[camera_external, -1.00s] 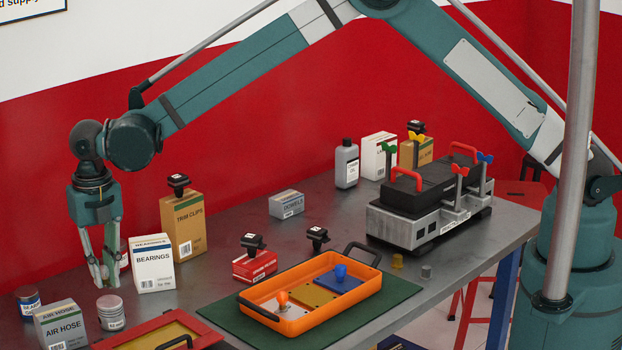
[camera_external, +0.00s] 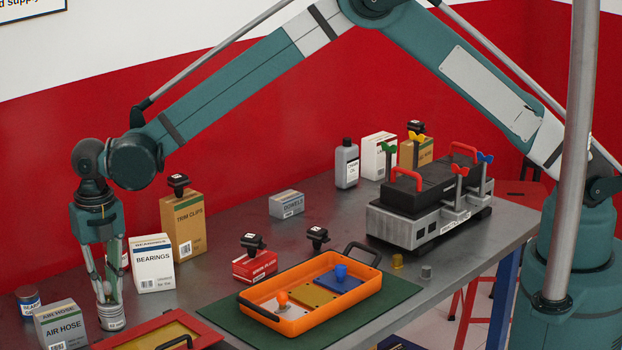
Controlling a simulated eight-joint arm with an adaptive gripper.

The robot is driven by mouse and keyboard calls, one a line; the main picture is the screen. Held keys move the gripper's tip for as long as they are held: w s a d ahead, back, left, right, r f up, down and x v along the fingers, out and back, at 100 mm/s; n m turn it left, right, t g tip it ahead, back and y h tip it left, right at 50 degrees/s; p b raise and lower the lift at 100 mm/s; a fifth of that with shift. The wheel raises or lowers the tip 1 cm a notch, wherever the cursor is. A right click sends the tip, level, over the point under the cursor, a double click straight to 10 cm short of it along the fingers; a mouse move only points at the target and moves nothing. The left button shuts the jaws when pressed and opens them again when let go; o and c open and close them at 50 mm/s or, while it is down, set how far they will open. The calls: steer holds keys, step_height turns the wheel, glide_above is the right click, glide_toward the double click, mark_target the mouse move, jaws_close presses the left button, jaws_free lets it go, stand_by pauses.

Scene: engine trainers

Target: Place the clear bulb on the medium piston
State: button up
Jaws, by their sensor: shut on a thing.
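My gripper (camera_external: 107,292) is at the left of the bench, pointing down, its fingertips right at the top of a short grey cylinder with a pale label, which looks like the medium piston (camera_external: 112,322). The gripper is shut on a small pale thing between its fingertips, apparently the clear bulb; the fingers mostly hide it and its outline is hard to make out. The cylinder stands upright and its top is partly covered by the fingers. I cannot tell whether the held thing touches it.
The AIR HOOSE box (camera_external: 60,326) stands close left of the cylinder, with a blue-labelled can (camera_external: 28,300) behind. The BEARINGS box (camera_external: 152,265) is behind right. A red-framed tray (camera_external: 205,329) lies close in front right. An orange tray (camera_external: 290,326) sits on a green mat (camera_external: 399,297).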

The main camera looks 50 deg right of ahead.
steer(key=o, duration=0.7)
steer(key=shift+f, duration=0.1)
steer(key=shift+r, duration=0.25)
step_height(320, 180, up, 12)
stand_by(0.8)
